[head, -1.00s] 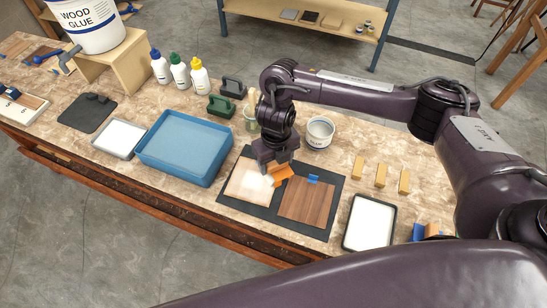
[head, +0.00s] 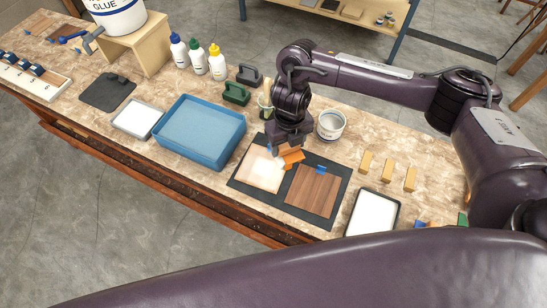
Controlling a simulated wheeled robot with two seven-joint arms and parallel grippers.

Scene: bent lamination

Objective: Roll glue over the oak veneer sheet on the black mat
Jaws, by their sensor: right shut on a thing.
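The pale oak veneer sheet (head: 262,172) lies flat on the left half of the black mat (head: 236,181), with a whitish patch in its middle. A darker brown wood sheet (head: 312,191) with a piece of blue tape (head: 321,169) lies beside it on the right half. My right gripper (head: 289,150) is low over the back right corner of the oak sheet, shut on an orange tool (head: 292,158), apparently the glue roller. The fingers and arm hide part of it, and I cannot tell whether it touches the sheet. My left gripper is not in view.
A blue tray (head: 201,132) stands left of the mat, a glue pot (head: 331,124) behind it, and a white-filled tray (head: 373,213) to its right. Several wooden blocks (head: 388,172) lie further right. Bottles (head: 198,58) and dark blocks (head: 236,93) stand at the back.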

